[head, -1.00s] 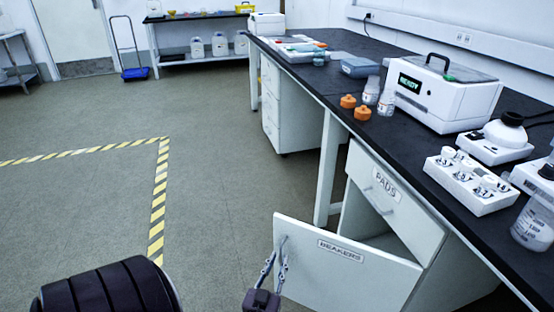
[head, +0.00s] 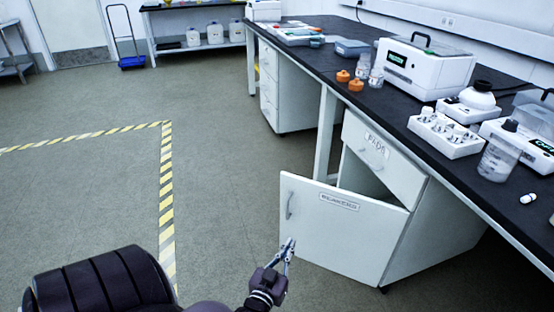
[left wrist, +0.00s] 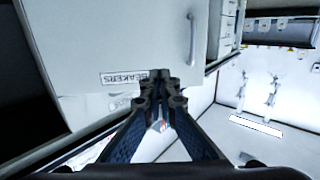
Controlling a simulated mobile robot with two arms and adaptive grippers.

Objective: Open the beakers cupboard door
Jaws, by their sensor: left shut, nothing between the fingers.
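The beakers cupboard door (head: 345,235) is a white panel with a "BEAKERS" label and a grey bar handle (head: 289,205) near its free left edge. It stands swung out from the cabinet, with a dark gap behind its top edge. My left gripper (head: 290,243) is shut and empty, below the handle and by the door's lower left edge. I cannot tell if it touches the door. The left wrist view shows the door (left wrist: 110,40), its handle (left wrist: 191,40) and the shut fingertips (left wrist: 160,80), apart from the handle. My right gripper is out of view.
The pads drawer (head: 380,158) above the door is closed. The black bench top (head: 400,115) carries a white device (head: 425,70), orange-capped items and a white vial block (head: 445,135). The floor left of the door is clear, with yellow striped tape (head: 166,200).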

